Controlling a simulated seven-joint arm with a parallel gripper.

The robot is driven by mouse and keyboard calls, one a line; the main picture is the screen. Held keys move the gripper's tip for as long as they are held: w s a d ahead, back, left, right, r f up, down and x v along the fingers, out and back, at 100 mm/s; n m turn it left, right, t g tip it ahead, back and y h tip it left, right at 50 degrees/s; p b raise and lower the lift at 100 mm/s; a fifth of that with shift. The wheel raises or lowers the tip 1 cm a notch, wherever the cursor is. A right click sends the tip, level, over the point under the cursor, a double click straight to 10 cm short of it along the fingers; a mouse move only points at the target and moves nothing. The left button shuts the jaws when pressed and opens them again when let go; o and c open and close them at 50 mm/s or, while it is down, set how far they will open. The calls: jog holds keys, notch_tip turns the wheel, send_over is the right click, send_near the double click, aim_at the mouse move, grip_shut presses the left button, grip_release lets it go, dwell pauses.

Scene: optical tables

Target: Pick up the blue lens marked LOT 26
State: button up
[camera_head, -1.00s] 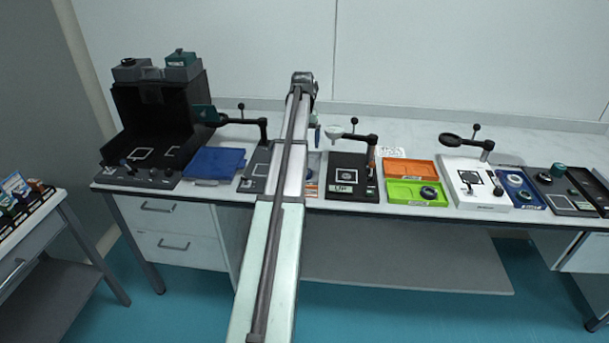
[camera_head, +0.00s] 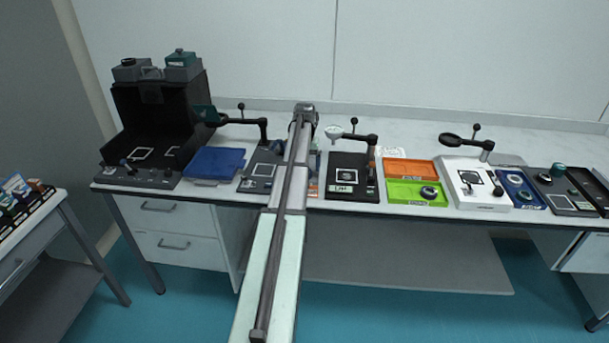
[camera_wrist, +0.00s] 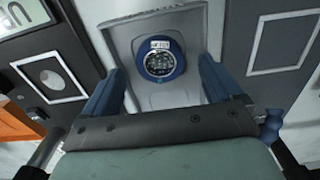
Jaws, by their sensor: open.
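A round blue lens (camera_wrist: 160,62) with a dark patterned face lies in the wrist view. It carries a small white label whose print is too small to read surely. It rests on a light grey holder (camera_wrist: 200,25). My gripper (camera_wrist: 160,72) is open, with one blue finger on each side of the lens and a gap to it. Whether the fingertips are down at lens height I cannot tell. In the head view, my arm hides this lens and most of my gripper.
A black-based stand (camera_head: 352,190) is right of my arm, with orange (camera_head: 410,166) and green (camera_head: 400,192) trays beyond it. A blue tray (camera_head: 213,163) lies left. Stand arms rise on both sides of my wrist.

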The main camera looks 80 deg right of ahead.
notch_tip(320, 180, down, 3)
jog(key=shift+r, duration=0.35)
jog(key=c, duration=1.2)
jog(key=shift+o, duration=0.2)
